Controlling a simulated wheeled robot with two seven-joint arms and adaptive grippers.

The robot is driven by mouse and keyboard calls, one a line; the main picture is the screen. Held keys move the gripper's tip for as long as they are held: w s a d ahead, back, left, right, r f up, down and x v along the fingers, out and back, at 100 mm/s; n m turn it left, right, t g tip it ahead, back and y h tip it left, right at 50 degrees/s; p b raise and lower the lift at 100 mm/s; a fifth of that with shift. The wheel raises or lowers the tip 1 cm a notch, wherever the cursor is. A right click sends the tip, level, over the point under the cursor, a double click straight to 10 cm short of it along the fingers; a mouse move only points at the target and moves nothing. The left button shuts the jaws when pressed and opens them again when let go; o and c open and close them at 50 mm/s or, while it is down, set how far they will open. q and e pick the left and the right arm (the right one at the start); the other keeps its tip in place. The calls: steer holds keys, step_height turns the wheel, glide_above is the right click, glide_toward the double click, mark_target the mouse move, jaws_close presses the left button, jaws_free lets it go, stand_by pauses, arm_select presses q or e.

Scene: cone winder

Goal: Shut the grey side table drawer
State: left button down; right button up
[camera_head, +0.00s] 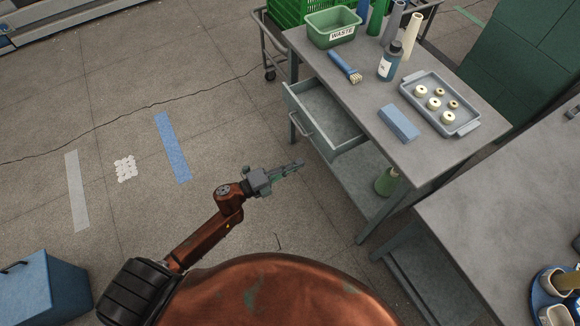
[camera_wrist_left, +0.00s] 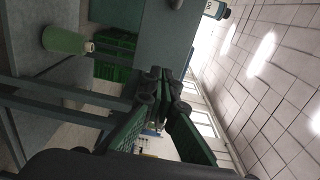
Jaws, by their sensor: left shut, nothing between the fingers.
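The grey side table (camera_head: 440,158) stands at the right of the head view. Its grey drawer (camera_head: 322,112) is pulled out toward the left, with a bar handle (camera_head: 306,128) on its front; the inside that shows looks empty. My left gripper (camera_head: 298,165) is shut and empty, in front of the table and nearer to me than the drawer handle, apart from it in the picture. The shut fingers also show in the left wrist view (camera_wrist_left: 165,85), with a grey panel behind them; I cannot tell if that is the drawer. My right gripper is not in view.
On the table top are a green waste bin (camera_head: 333,27), a brush (camera_head: 345,67), a dark bottle (camera_head: 390,62), a blue block (camera_head: 399,122) and a tray (camera_head: 462,127) of small rings.

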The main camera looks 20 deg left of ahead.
mark_target(325, 150)
arm_select(q)
steer(key=b+x, duration=0.1)
steer(key=x, duration=0.6)
steer(key=shift+w+d+f, duration=0.1)
steer(key=shift+w+d, duration=0.1)
steer(key=shift+w, duration=0.05)
steer(key=shift+w+d, duration=0.35)
steer(key=shift+w, duration=0.1)
steer(key=shift+w, duration=0.1)
